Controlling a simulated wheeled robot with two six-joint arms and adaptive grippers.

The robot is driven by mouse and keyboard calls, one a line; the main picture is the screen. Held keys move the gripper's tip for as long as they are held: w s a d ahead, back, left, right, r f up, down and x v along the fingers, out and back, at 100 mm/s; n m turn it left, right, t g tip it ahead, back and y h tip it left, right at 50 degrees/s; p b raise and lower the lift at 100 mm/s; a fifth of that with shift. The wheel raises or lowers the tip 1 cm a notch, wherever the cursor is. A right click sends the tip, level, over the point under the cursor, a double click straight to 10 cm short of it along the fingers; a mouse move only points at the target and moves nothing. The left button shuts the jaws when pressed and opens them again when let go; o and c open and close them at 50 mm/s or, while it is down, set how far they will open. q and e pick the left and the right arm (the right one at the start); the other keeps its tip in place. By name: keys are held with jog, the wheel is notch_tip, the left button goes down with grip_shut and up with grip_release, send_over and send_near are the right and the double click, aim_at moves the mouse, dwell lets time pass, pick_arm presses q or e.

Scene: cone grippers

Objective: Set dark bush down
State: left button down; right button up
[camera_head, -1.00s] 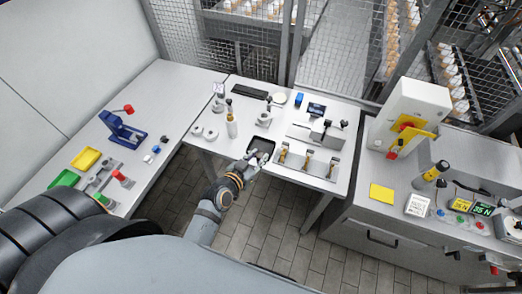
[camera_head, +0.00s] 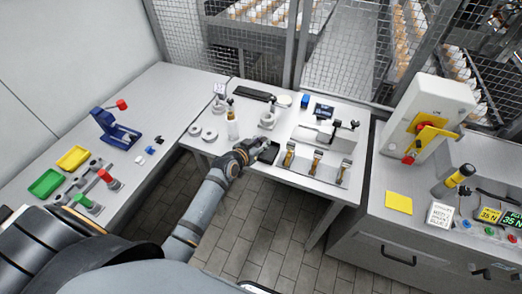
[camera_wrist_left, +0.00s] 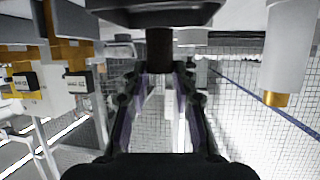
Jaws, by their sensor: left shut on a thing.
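In the head view the bush is too small and covered to make out. A dark wide plate-like shape (camera_wrist_left: 155,12) is at the top of the wrist view, beyond the bush; I cannot tell what it is. My right gripper is not in view.
A grey round fixture (camera_head: 267,120) stands just behind my left gripper. A bare strip lies along the table's front left.

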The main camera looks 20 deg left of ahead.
pick_arm(q)
notch_tip(320, 180, down, 4)
jog(key=shift+w+r+b, duration=0.1)
jog(key=shift+w+b, duration=0.05)
jog(key=shift+b, duration=1.1)
jog(key=shift+r, duration=0.25)
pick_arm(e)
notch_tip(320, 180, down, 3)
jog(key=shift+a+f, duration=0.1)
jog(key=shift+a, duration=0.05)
pick_arm(q)
jog(key=shift+f, duration=0.15)
jog(key=c, duration=1.1)
grip_release()
jog(key=shift+o, duration=0.2)
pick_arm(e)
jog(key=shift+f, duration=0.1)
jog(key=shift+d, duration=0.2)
pick_arm(q)
jog(key=shift+r+p, duration=0.25)
jog(key=shift+p, duration=0.1)
jog(key=v, duration=1.2)
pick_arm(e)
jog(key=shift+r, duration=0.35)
